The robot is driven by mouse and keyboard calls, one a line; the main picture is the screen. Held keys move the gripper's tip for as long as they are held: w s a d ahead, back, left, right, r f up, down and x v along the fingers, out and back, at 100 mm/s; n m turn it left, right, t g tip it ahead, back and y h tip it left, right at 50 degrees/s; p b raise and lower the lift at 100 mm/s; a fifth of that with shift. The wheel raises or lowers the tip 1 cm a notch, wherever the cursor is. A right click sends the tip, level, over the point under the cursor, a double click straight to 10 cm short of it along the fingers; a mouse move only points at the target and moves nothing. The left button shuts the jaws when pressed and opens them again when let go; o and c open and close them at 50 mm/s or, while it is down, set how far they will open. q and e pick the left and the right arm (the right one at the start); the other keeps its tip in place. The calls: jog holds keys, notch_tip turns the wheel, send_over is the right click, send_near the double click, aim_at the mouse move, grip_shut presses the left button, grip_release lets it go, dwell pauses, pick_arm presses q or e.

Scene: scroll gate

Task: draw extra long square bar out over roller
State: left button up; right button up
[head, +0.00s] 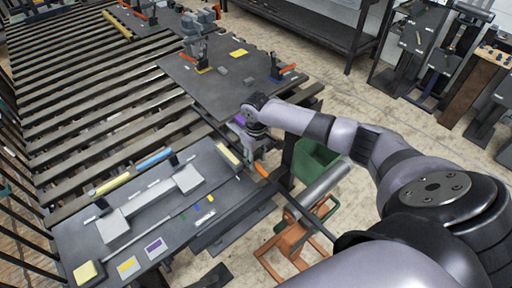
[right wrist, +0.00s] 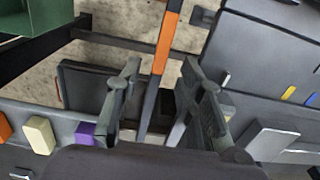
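A long square bar (head: 309,222), dark grey with an orange band, slants from beside the grey workbench toward the lower right. In the right wrist view the bar (right wrist: 168,42) runs between my fingers, with a gap on each side. My right gripper (right wrist: 160,78) is open around or just above the bar; I cannot tell how deep the bar sits. In the head view the right gripper (head: 254,150) is at the bench's right edge, partly hidden by its wrist. The silver roller (head: 323,186) on an orange stand (head: 290,243) lies by the bar. My left gripper is out of view.
A green bin (head: 316,161) stands behind the roller. The workbench (head: 160,225) holds yellow and purple blocks and a grey dumbbell-shaped piece (head: 150,205). A slatted rack (head: 85,105) fills the left. Another dark table (head: 225,80) stands behind the gripper.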

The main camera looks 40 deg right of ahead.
notch_tip(320, 180, up, 10)
jog(key=shift+f, duration=0.15)
jog(key=shift+f, duration=0.1)
dwell(0.6)
